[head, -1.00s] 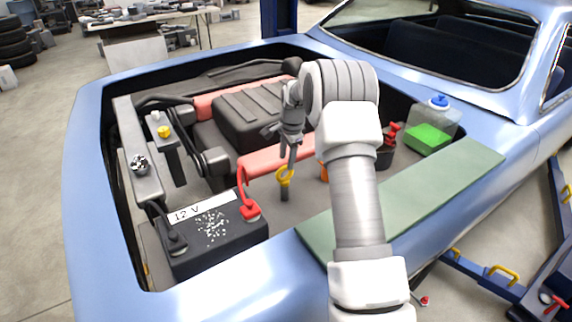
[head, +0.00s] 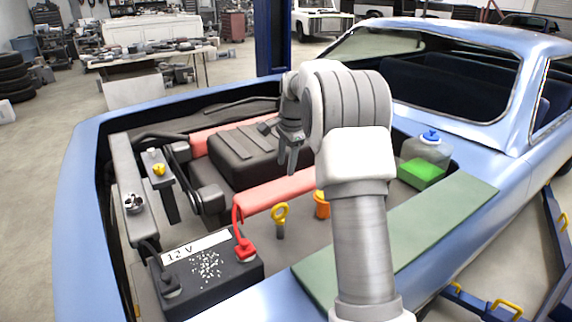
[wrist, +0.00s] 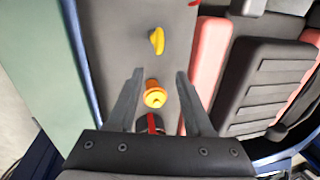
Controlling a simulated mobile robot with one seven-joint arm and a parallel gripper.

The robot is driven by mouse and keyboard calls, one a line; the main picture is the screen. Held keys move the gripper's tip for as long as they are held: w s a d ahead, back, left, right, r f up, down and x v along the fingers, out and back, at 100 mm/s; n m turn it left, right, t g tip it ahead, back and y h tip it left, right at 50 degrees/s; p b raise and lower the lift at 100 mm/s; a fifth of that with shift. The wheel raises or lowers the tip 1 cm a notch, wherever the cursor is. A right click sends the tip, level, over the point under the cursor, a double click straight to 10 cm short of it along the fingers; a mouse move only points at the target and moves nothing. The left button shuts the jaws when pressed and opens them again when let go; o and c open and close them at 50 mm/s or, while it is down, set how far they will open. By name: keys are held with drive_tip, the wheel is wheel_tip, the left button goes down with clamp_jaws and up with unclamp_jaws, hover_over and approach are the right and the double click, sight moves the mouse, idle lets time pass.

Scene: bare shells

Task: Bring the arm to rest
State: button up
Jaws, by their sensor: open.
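My gripper (head: 289,160) hangs from my raised arm above the engine bay, near the dark engine block and the red strip. In the wrist view my gripper (wrist: 156,82) is open, its two dark fingers spread with nothing held between them. Below the fingers are an orange cap (wrist: 155,94) and a yellow ring handle (wrist: 157,41), both apart from the fingers. In the head view the yellow ring handle (head: 280,215) stands upright and the orange cap (head: 322,205) is just left of my arm.
A black 12 V battery (head: 213,272) with a red clamp (head: 244,250) sits at the front. A green board (head: 420,232) lies along the fender. A translucent bottle (head: 432,150) stands behind a green block (head: 421,173). The blue car body (head: 75,230) rims the bay.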

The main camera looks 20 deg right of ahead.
drive_tip(key=s+a+r+n+t, duration=0.1)
drive_tip(key=s+a+r+n, duration=0.4)
drive_tip(key=s, duration=0.3)
drive_tip(key=s+a+r+n+t, duration=0.1)
drive_tip(key=s+a+r+n, duration=0.25)
drive_tip(key=s+r, duration=0.45)
drive_tip(key=s+a+f+n, duration=0.1)
drive_tip(key=s+a+n, duration=0.1)
drive_tip(key=s, duration=0.5)
drive_tip(key=s+a+f+n+t, duration=0.1)
drive_tip(key=s+f+n, duration=0.1)
drive_tip(key=s, duration=0.5)
drive_tip(key=s+a+f+n, duration=0.1)
drive_tip(key=s+a+n, duration=0.1)
drive_tip(key=s+n, duration=0.2)
drive_tip(key=s, duration=0.3)
drive_tip(key=shift+s+a+f, duration=0.2)
drive_tip(key=shift+a+f, duration=0.1)
